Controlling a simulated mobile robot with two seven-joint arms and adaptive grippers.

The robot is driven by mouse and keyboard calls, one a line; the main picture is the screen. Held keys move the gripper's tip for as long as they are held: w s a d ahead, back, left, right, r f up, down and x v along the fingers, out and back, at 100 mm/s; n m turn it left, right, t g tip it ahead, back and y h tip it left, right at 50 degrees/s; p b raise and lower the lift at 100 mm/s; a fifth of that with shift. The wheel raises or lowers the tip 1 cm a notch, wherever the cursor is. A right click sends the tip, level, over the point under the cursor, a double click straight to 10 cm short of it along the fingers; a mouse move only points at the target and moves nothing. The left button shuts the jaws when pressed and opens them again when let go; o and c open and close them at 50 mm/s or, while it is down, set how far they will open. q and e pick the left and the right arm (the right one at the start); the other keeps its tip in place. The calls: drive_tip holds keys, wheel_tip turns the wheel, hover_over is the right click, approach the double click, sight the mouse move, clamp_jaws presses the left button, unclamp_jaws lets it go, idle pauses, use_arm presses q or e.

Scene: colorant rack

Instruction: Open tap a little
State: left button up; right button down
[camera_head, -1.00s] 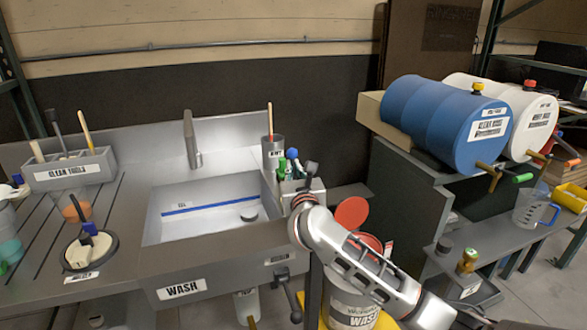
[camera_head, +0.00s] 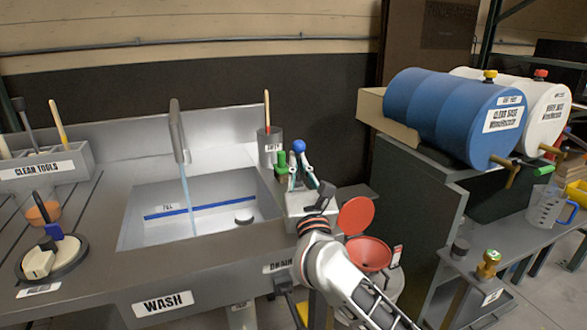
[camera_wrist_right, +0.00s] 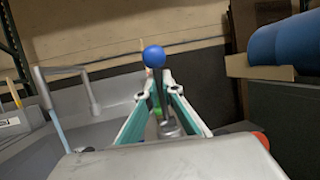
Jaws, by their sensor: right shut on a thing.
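The tap spout (camera_head: 178,130) stands behind the sink basin (camera_head: 130,225), and a thin bluish stream of water (camera_head: 187,195) runs from it into the basin. The tap lever with a blue ball knob (camera_head: 299,146) stands at the right of the sink. My right gripper (camera_head: 297,172) is shut around the lever just below the knob. In the right wrist view the blue knob (camera_wrist_right: 154,56) rises above the two teal-lined fingers of the gripper (camera_wrist_right: 163,85), with the lever shaft between them. My left gripper is not in view.
A green item (camera_head: 281,166) stands beside the lever, near a grey cup with a brush (camera_head: 270,140). A red funnel (camera_head: 369,254) is at the right of my arm. Blue (camera_head: 440,110) and white (camera_head: 550,110) drums lie on the right.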

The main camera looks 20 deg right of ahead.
drive_tip(key=shift+r, duration=0.15)
drive_tip(key=c, duration=2.2)
unclamp_jaws()
drive_tip(key=shift+s+a+f, duration=0.1)
drive_tip(key=shift+s+f, duration=0.3)
drive_tip(key=shift+s, duration=0.1)
drive_tip(key=v, duration=1.1)
